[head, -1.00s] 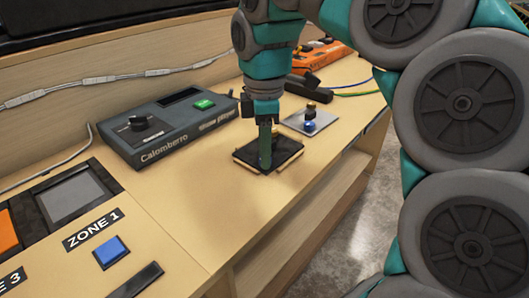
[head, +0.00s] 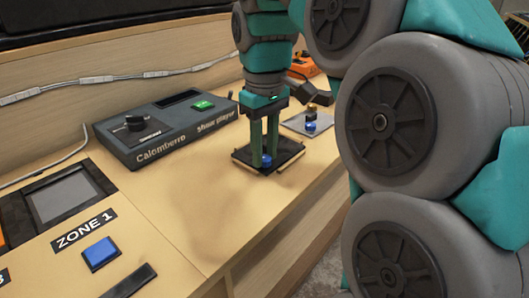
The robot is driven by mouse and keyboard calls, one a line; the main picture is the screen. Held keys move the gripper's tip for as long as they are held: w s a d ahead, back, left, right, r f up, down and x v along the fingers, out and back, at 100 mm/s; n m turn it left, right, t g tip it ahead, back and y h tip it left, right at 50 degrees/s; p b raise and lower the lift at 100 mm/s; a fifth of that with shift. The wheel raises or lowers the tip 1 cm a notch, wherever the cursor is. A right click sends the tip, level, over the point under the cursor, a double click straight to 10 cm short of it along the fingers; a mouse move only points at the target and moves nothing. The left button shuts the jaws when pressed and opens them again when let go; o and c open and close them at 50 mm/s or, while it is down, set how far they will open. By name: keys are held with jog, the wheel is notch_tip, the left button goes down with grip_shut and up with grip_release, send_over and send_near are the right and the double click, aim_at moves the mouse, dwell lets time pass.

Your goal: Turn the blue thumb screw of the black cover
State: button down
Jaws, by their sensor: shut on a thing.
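The black cover (head: 289,149) lies flat on the wooden bench top. Its blue thumb screw (head: 266,161) shows low down at my fingertips, on the near part of the cover. My gripper (head: 264,160) points straight down over the cover, its two green fingers on either side of the thumb screw and shut on it. The fingers hide part of the screw and the cover behind them.
A grey plate (head: 294,123) with a blue knob (head: 311,127) and a dark one stands just behind right. A dark console box (head: 165,130) is at left. A blue button (head: 101,252) is at front left. Bench space before the cover is clear.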

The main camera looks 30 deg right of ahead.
jog(key=m, duration=0.4)
jog(key=shift+r+m+b, duration=0.15)
jog(key=shift+m+b, duration=0.2)
jog(key=shift+m, duration=0.05)
jog(key=m, duration=0.5)
jog(key=m+p, duration=0.2)
jog(key=m, duration=0.3)
jog(key=shift+r+m, duration=0.1)
jog(key=shift+m, duration=0.3)
jog(key=m+p, duration=0.2)
jog(key=m, duration=0.2)
jog(key=c, duration=0.6)
grip_release()
jog(key=shift+f, duration=0.2)
jog(key=shift+r, duration=0.1)
